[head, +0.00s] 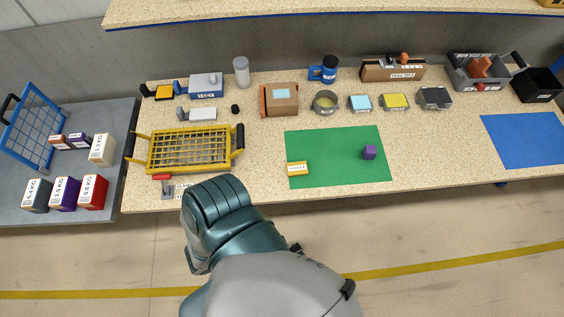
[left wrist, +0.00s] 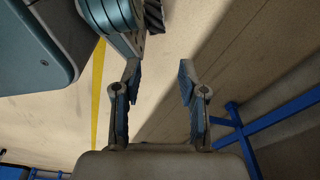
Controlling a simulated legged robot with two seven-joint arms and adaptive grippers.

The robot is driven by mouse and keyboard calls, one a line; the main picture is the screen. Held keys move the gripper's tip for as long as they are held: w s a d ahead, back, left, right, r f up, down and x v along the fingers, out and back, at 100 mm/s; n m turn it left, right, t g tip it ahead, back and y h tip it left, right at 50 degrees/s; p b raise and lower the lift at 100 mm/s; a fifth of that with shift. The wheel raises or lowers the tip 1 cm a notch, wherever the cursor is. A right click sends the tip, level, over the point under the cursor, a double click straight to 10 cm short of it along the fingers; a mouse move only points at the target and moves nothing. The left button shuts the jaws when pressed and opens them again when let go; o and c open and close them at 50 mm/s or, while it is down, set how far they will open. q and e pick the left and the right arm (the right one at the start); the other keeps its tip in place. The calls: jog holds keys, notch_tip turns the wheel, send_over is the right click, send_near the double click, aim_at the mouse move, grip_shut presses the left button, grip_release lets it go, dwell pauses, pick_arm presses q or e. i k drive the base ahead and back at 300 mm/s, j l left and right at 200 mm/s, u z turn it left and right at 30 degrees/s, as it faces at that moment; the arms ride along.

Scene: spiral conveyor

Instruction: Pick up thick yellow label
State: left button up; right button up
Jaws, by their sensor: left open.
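A small yellow block with a white printed label (head: 297,168) lies on the left part of the green mat (head: 335,172) in the head view. A flat yellow-topped piece (head: 395,101) lies on the table behind the mat; I cannot tell which of the two is the thick yellow label. My left gripper (left wrist: 158,72) shows in the left wrist view, open and empty, with floor beyond its fingers. It is away from both yellow pieces, and neither shows in that view. My right gripper is in neither view.
Boxes, a roll and cups line the table's back. A blue mat (head: 525,138) is at right. A blue frame (left wrist: 268,122) stands near the left gripper's right side.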

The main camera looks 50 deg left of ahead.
aim_at(297, 168)
jog(key=j+u, duration=0.1)
jog(key=u, duration=1.35)
jog(key=k+j, duration=0.05)
jog(key=j, duration=0.05)
